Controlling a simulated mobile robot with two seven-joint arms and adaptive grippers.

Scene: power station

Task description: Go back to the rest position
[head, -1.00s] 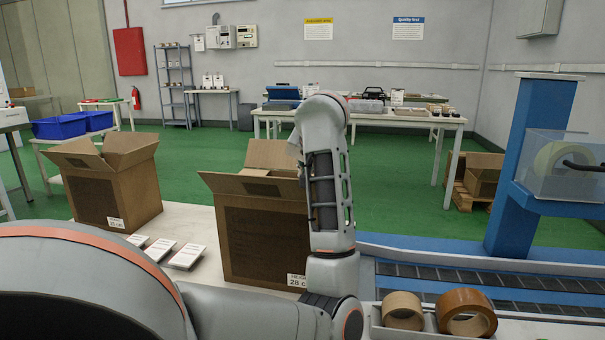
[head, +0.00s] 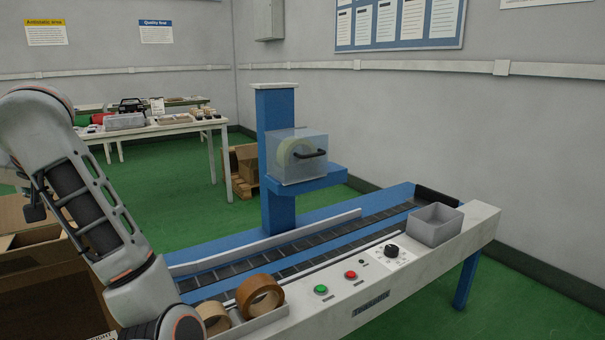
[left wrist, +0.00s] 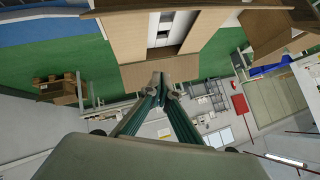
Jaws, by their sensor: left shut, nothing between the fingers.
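My left arm rises at the left of the head view, with its links in front of an open cardboard box (head: 30,245). In the left wrist view my left gripper (left wrist: 164,88) is shut with its fingertips together and nothing between them. An open cardboard box (left wrist: 220,18) with pale items inside shows beyond the fingertips in that view, apart from them as far as I can tell. My right gripper is in neither view.
A conveyor (head: 290,245) with a blue post (head: 278,210) and tape dispenser (head: 297,158) runs across the middle. Tape rolls (head: 260,296) sit near my left arm. A grey bin (head: 435,225) stands at the conveyor's right end. Green floor (head: 180,190) is open behind.

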